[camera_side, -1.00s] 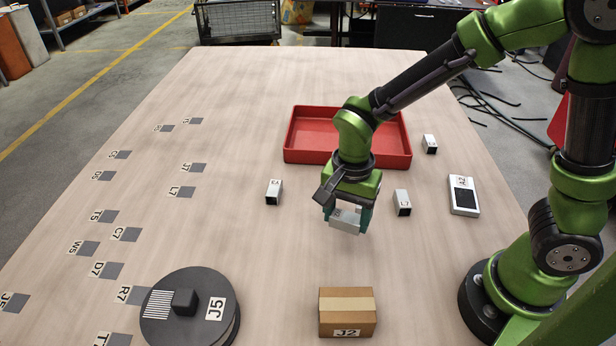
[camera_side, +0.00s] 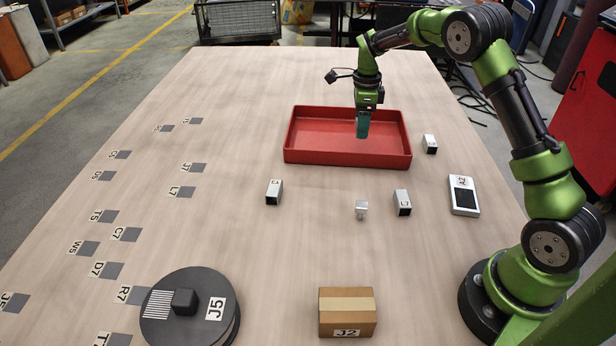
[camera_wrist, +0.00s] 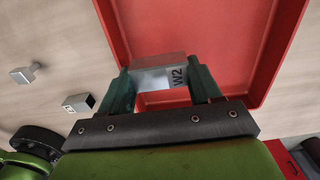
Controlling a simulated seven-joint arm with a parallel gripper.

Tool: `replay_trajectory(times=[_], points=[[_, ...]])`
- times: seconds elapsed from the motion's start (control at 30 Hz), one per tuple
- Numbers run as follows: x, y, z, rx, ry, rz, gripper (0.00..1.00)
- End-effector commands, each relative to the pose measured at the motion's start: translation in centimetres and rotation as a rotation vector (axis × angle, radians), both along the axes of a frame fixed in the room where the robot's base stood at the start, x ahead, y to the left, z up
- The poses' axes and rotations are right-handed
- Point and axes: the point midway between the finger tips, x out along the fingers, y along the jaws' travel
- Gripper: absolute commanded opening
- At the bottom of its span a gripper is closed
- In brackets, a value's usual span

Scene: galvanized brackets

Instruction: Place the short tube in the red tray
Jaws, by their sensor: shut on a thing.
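My gripper (camera_side: 362,132) is over the right part of the red tray (camera_side: 300,155), pointing down. In the wrist view my gripper (camera_wrist: 158,74) has both teal fingers closed on a short grey metal piece, the short tube (camera_wrist: 150,76), with a W2 label. The tube lies crosswise between the fingers with the red tray (camera_wrist: 225,30) behind it. In the side view the fingers hide the held tube. The side view does not clearly show how high it is above the tray floor. The tray looks otherwise empty.
Square metal tubes stand on the table at left (camera_side: 274,192), right (camera_side: 403,203) and beside the tray (camera_side: 430,144). A small metal piece (camera_side: 361,210) is in front. A white-and-black device (camera_side: 464,196), cardboard box (camera_side: 347,313) and dark round disc (camera_side: 190,315) lie nearer.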

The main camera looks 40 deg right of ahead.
Motion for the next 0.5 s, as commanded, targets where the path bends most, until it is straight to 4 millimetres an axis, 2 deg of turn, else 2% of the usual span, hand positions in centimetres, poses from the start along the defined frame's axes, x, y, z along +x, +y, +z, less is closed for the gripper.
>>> replay_trajectory(times=[0.1, 0.5], points=[[0.0, 0.0, -2.0, 0.001, 0.001, 0.003, 0.32], [0.0, 0.1, -6.4, -0.001, -0.001, 0.003, 0.32]])
